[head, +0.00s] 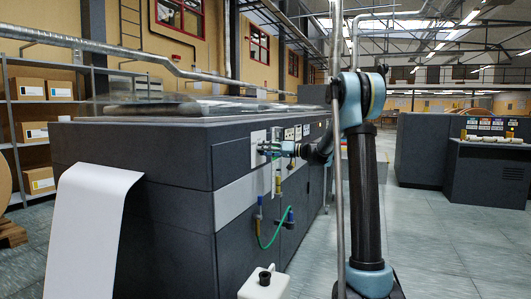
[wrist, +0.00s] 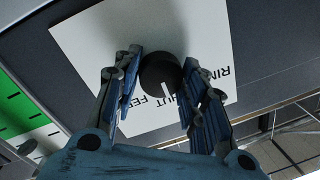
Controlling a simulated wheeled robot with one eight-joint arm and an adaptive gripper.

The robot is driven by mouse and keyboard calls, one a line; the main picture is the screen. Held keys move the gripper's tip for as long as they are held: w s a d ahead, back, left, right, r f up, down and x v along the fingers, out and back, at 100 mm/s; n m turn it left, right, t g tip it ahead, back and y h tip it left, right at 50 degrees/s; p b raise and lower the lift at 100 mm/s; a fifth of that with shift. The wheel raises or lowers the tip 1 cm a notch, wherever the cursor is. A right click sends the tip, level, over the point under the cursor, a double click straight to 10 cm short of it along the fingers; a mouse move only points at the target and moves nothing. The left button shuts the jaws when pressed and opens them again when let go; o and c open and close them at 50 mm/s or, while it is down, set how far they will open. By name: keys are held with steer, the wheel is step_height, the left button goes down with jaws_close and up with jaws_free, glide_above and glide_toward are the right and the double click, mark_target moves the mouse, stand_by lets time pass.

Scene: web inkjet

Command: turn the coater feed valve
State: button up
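The feed valve shows in the wrist view as a round black knob (wrist: 158,72) on a white plate (wrist: 95,40). A white line on the knob points toward the bottom of the picture. Partly hidden lettering on the plate reads "RIN", "HUT" and "FEE". My gripper (wrist: 160,80) is open, with one blue finger on each side of the knob. A gap shows between the knob and the left finger; whether the right finger touches it I cannot tell. In the head view my gripper (head: 268,149) is at the plate (head: 257,139) on the machine's side, hiding the knob.
The dark grey machine (head: 130,160) fills the left, with a hanging paper web (head: 88,230). Below the plate are a green hose (head: 272,240) and a white canister (head: 262,285). Floor to the right is clear up to another console (head: 485,172).

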steer(key=shift+m, duration=0.3)
steer(key=m+t, duration=0.1)
steer(key=m, duration=1)
steer(key=shift+f+m, duration=0.1)
steer(key=shift+m, duration=0.3)
stand_by(0.4)
steer(key=o, duration=1.1)
steer(key=shift+c, duration=0.2)
steer(key=shift+d+y, duration=0.1)
steer(key=shift+y, duration=0.2)
steer(key=v, duration=1.2)
steer(key=shift+f, duration=0.15)
